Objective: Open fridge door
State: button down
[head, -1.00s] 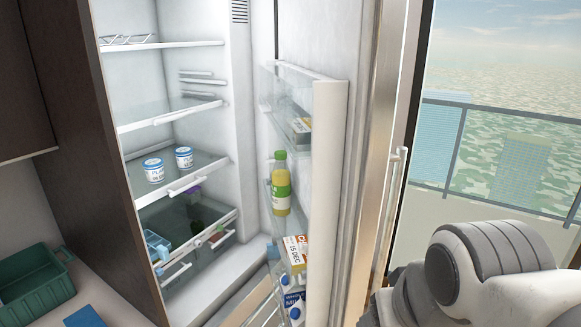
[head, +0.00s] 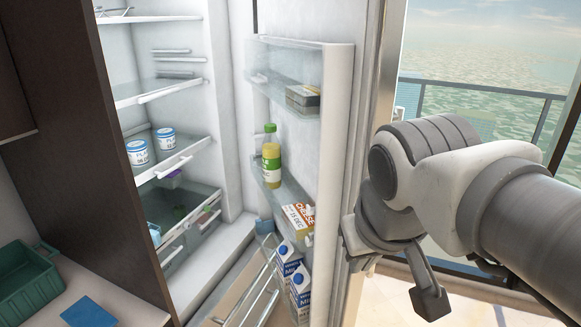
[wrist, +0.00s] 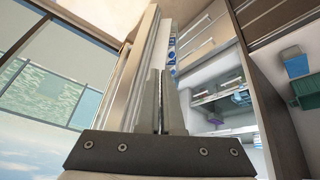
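The fridge door (head: 336,170) stands swung open to the right in the head view, with its shelved inner side and pale edge facing me. The fridge interior (head: 210,110) is exposed. My gripper is beside the door's edge at the lower right of the head view, mostly hidden behind my wrist. In the wrist view the two dark fingers of my gripper (wrist: 162,105) are close together, with only a thin gap and nothing visible held. The door (wrist: 135,70) rises just beyond them; contact cannot be told. The door handle is not visible now in the head view.
Door shelves hold a green-capped bottle (head: 271,165), a cheese box (head: 298,222) and blue-white cartons (head: 298,280). Two jars (head: 138,152) stand on a fridge shelf. A green bin (head: 28,280) sits on the left counter. A railing (head: 480,91) is beyond the door.

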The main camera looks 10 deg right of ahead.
jog(key=w+a+r+n+h+b, duration=0.1)
jog(key=w+a+r+h+b, duration=0.1)
jog(key=w+b, duration=0.3)
jog(key=w+a+r+h+b, duration=0.1)
jog(key=w+b, duration=0.3)
jog(key=w, duration=0.4)
send_near(351, 211)
jog(key=shift+t+h, duration=0.3)
jog(key=f, duration=0.1)
jog(key=a+f, duration=0.1)
jog(key=f, duration=0.1)
jog(key=w+a+f+b, duration=0.1)
jog(key=shift+w+a+f, duration=0.1)
jog(key=shift+a+f, duration=0.1)
jog(key=shift+f, duration=0.1)
jog(key=shift+w+d+r, duration=0.1)
jog(key=shift+d, duration=0.5)
jog(key=shift+w+d+r, duration=0.1)
jog(key=shift+w+d, duration=0.05)
jog(key=shift+d, duration=0.45)
jog(key=shift+w+d, duration=0.15)
jog(key=shift+d, duration=0.4)
